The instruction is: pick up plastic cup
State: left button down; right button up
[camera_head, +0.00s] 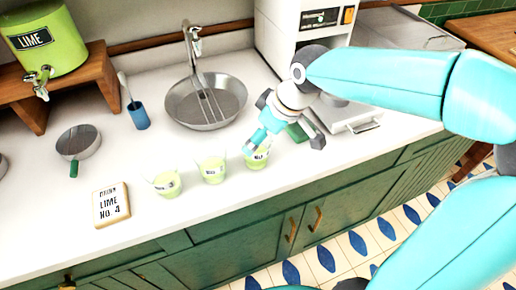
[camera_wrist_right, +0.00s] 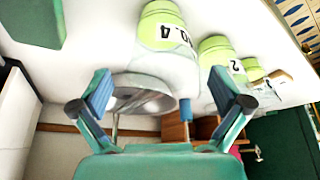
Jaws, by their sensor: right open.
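Three clear plastic cups with lime-green contents and white labels stand in a slanting row near the counter's front edge: a left cup (camera_head: 165,185), a middle cup (camera_head: 212,170) and a right cup (camera_head: 257,159). My right gripper (camera_head: 285,141) is open and empty just above and to the right of the right cup, with one finger close over it. In the right wrist view, the gripper (camera_wrist_right: 160,86) spreads its fingers, and the nearest cup (camera_wrist_right: 161,32), labelled NO. 4, lies beyond the fingertips. The other cups recede behind it. I cannot tell whether a finger touches the cup. My left gripper is not in view.
A blue holder (camera_head: 139,115), a small pan (camera_head: 78,145) and a LIME NO. 4 sign (camera_head: 111,204) are left. A green block (camera_head: 297,132) lies by my gripper. A white machine (camera_head: 283,38) stands behind.

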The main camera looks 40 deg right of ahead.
jog(key=x, duration=0.4)
jog(key=shift+s+a+f, duration=0.1)
jog(key=shift+s, duration=0.05)
jog(key=c, duration=1.1)
jog(key=shift+o, duration=0.2)
jog(key=shift+r, duration=0.35)
